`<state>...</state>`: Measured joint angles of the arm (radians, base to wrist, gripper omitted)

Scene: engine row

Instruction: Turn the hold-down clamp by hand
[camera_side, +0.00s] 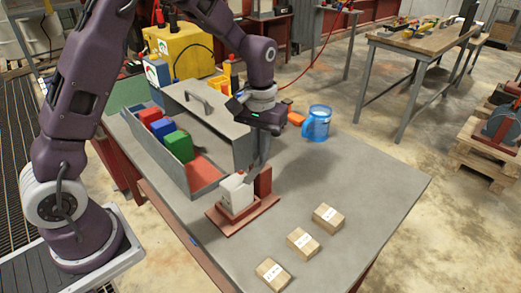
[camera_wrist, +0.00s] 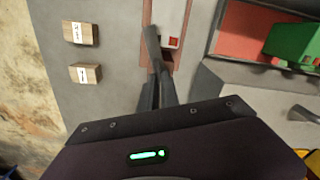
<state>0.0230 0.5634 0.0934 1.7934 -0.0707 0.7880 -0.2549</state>
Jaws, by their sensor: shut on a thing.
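The hold-down clamp stands on a red-brown base plate (camera_side: 228,222) on the grey workbench, with a white block (camera_side: 236,192) and a red-brown upright (camera_side: 264,181) on it. In the wrist view a grey bar (camera_wrist: 152,46), which looks like the clamp's lever, runs over the plate and the white block (camera_wrist: 169,42). My gripper (camera_side: 261,158) is above the clamp, pointing down. Its dark fingers (camera_wrist: 157,84) are shut on the near end of the bar. The exact contact is partly hidden by the fingers.
A grey tray (camera_side: 205,187) with blue, red and green blocks lies left of the clamp; a grey panel with a handle (camera_side: 200,101) stands close beside my gripper. Several small cartons (camera_side: 302,242) lie at the front. A blue mug (camera_side: 317,122) stands behind. The bench's right side is clear.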

